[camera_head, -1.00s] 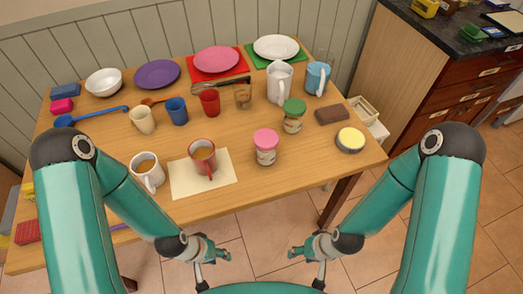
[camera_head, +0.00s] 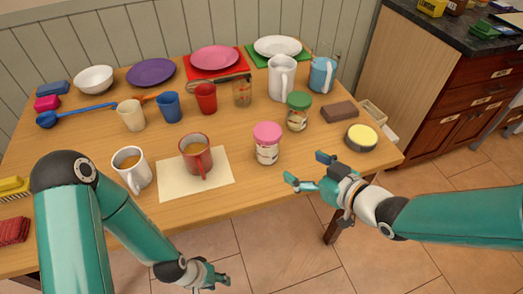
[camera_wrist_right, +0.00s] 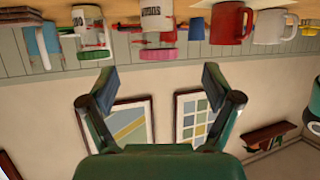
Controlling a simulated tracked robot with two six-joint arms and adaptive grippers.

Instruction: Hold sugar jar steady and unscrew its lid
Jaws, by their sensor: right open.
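Two lidded glass jars stand upright on the table: a pink-lidded jar (camera_head: 267,144) near the front edge and a green-lidded jar (camera_head: 298,112) behind it to the right. I cannot read in the head view which one holds sugar. My right gripper (camera_head: 307,168) is open and empty just right of and in front of the pink-lidded jar, not touching it. In the right wrist view its fingers (camera_wrist_right: 160,78) are spread, with the pink lid (camera_wrist_right: 160,53) beyond them in an upside-down picture. My left gripper (camera_head: 212,277) is open and empty, low in front of the table.
A red mug (camera_head: 196,154) on a paper sheet (camera_head: 215,183) and a white mug (camera_head: 131,170) stand left of the jars. A yellow-topped tin (camera_head: 361,138) and a brown block (camera_head: 340,111) lie to the right. Cups, pitchers and plates fill the back.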

